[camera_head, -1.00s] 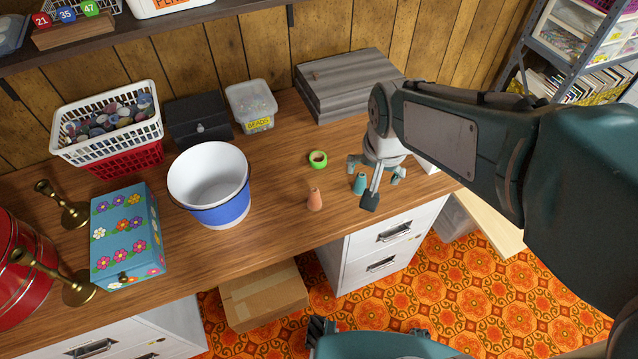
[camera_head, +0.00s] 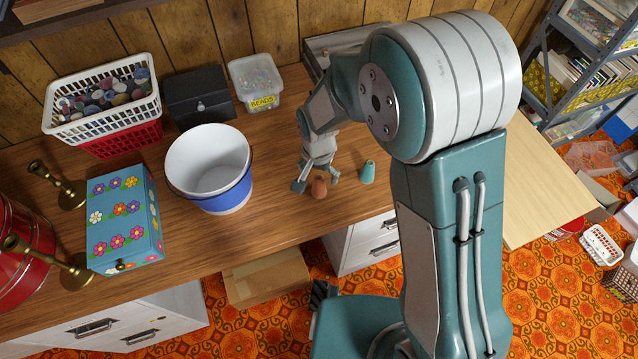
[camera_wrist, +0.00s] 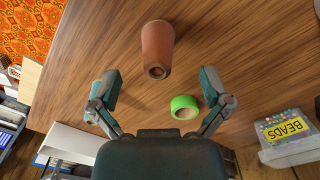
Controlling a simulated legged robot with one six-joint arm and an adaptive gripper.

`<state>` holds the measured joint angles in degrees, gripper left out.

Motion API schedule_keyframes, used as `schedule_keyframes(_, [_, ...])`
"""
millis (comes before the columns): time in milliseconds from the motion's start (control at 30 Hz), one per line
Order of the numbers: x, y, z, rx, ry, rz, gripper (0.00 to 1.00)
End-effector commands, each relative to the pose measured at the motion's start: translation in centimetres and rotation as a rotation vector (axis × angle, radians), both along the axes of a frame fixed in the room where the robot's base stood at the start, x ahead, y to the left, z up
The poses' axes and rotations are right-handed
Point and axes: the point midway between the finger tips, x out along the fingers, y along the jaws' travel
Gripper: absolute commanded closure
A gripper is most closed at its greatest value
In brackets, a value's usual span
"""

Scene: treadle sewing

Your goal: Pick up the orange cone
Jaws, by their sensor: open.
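The orange cone (camera_head: 319,188) stands on the wooden desk, right beside my gripper (camera_head: 316,183) in the head view. In the wrist view the orange cone (camera_wrist: 157,48) lies ahead of and between the two spread fingertips of my gripper (camera_wrist: 160,92), a little beyond them. My gripper is open and empty. I cannot tell if a finger touches the cone. A teal cone (camera_head: 367,172) stands just to the right on the desk in the head view.
A white and blue bucket (camera_head: 212,190) and a flowered box (camera_head: 124,222) stand to the left. A beads container (camera_head: 255,84) is behind. The desk's front edge is close to the cone.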

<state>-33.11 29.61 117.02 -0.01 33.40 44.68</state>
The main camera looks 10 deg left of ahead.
Motion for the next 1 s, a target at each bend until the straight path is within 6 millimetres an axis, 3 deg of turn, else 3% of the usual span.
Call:
schedule_keyframes(400, [-0.1,-0.3,-5.1,0.000,0.002,0.000,0.02])
schedule_keyframes(700, [0.0,-0.1,-5.7,0.001,-0.001,0.000,0.02])
schedule_keyframes(733, [0.0,-0.1,-5.7,0.001,-0.001,0.000,0.06])
schedule_keyframes(767, [0.0,-0.1,-5.7,0.001,-0.001,0.000,0.20])
schedule_keyframes(900, [0.0,-0.2,-5.7,0.001,-0.001,0.000,0.82])
schedule_keyframes(933, [0.0,-0.2,-5.7,0.002,0.000,0.000,0.87])
schedule_keyframes(1000, [0.0,-0.2,-5.7,0.001,0.000,0.000,0.87])
